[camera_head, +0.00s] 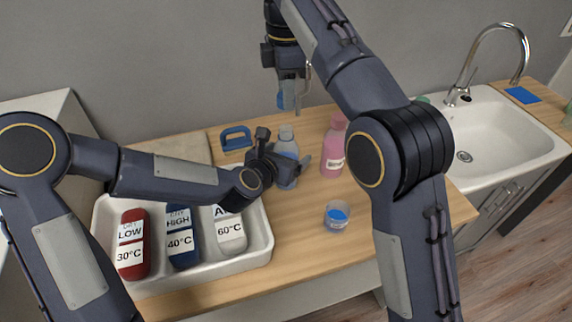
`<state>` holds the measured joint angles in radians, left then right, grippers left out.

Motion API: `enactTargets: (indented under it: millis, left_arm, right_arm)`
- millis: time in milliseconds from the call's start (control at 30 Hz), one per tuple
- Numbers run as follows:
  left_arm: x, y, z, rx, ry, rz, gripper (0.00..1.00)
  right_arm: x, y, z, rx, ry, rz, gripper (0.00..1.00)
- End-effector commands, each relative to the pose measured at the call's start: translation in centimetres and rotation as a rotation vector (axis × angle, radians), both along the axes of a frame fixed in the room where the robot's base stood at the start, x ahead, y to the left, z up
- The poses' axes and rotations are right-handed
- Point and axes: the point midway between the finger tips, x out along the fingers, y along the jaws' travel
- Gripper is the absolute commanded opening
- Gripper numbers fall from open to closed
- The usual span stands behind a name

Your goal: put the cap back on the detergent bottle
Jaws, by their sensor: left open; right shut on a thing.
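A grey-blue bottle (286,139) stands upright on the wooden counter, its pale neck showing at the top; it seems to be the detergent bottle. My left gripper (294,168) is open low at this bottle and hides part of its body; I cannot tell whether the fingers touch it. My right gripper (291,95) points down at the back, above and apart from the bottle. It is shut on a small blue thing (284,101), seemingly the cap, partly hidden by a finger.
A pink bottle (334,148) stands close to the right. A clear cup with blue contents (337,216) is in front. A blue handled object (236,138) lies behind left. A white tray (262,240) holds labelled red, blue and white containers. A sink (500,125) is at right.

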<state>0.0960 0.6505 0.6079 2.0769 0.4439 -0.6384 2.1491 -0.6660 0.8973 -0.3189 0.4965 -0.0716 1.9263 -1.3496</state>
Motion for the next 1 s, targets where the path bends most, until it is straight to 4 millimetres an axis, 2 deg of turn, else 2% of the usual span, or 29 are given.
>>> enactTargets:
  millis: [200, 700, 833, 1000]
  left_arm:
    - [0.0, 0.0, 0.0, 0.000, 0.000, 0.000, 0.82]
    - [0.0, 0.0, 0.0, 0.000, 0.000, 0.000, 0.17]
    - [0.0, 0.0, 0.0, 0.000, 0.000, 0.000, 0.16]
    - [0.0, 0.0, 0.0, 0.000, 0.000, 0.000, 0.16]
  right_arm:
    - [0.0, 0.0, 0.0, 0.000, 0.000, 0.000, 0.12]
    - [0.0, 0.0, 0.0, 0.000, 0.000, 0.000, 0.12]
    - [0.0, 0.0, -0.5, 0.000, 0.001, 0.000, 0.12]
    - [-0.1, -0.1, -3.0, -0.002, 0.004, 0.001, 0.12]
